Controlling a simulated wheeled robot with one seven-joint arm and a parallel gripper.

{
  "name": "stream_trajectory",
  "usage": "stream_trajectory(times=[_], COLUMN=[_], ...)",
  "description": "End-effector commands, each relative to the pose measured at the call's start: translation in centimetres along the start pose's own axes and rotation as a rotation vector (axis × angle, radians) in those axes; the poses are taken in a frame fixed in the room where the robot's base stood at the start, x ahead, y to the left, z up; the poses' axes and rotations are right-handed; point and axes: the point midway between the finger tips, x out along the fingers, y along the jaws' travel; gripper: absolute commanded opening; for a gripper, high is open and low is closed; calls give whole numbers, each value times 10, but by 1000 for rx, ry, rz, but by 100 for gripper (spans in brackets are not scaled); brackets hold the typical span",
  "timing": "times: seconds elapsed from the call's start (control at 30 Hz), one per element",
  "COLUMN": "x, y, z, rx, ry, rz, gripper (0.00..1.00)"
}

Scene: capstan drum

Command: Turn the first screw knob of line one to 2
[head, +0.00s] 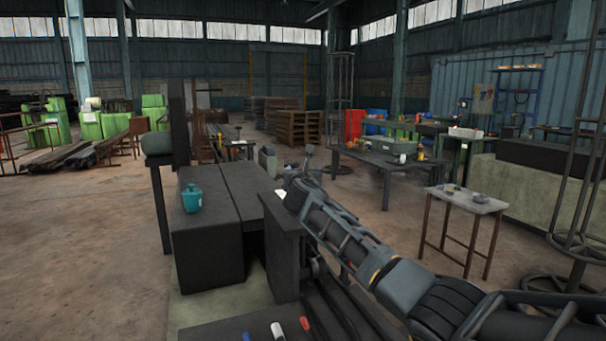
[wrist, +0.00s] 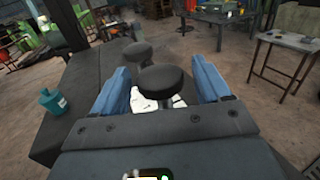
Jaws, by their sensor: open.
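Two black round-topped knobs on stems show in the wrist view. The nearer knob (wrist: 165,83) stands between the blue fingers of my gripper (wrist: 161,68), with a gap on each side. The farther knob (wrist: 138,56) is beyond it, slightly left. A white plate (wrist: 150,101) with dark marks lies below the nearer knob; its markings are unreadable, and I cannot tell which line or setting either knob has. In the head view my gripper (head: 296,184) is over the dark machine block (head: 283,232), largely hidden by my arm. My gripper is open and empty.
A teal bottle (head: 192,199) stands on the dark machine top to the left. A small table (head: 468,200) with small items is to the right, and a longer workbench (head: 385,164) is behind. Open concrete floor lies left of the machine.

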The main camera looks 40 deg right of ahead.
Motion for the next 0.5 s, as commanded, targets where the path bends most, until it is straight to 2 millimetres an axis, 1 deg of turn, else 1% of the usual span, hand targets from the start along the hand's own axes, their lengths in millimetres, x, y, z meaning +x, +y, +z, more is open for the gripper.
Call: stream_trajectory(times=[0.1, 0.2, 0.5], x=[8, 12, 14], y=[1, 1, 1], z=[0, 0, 0], rx=[1, 0, 2], ry=[0, 0, 0], rz=[1, 1, 2], gripper=[76, 76, 76])
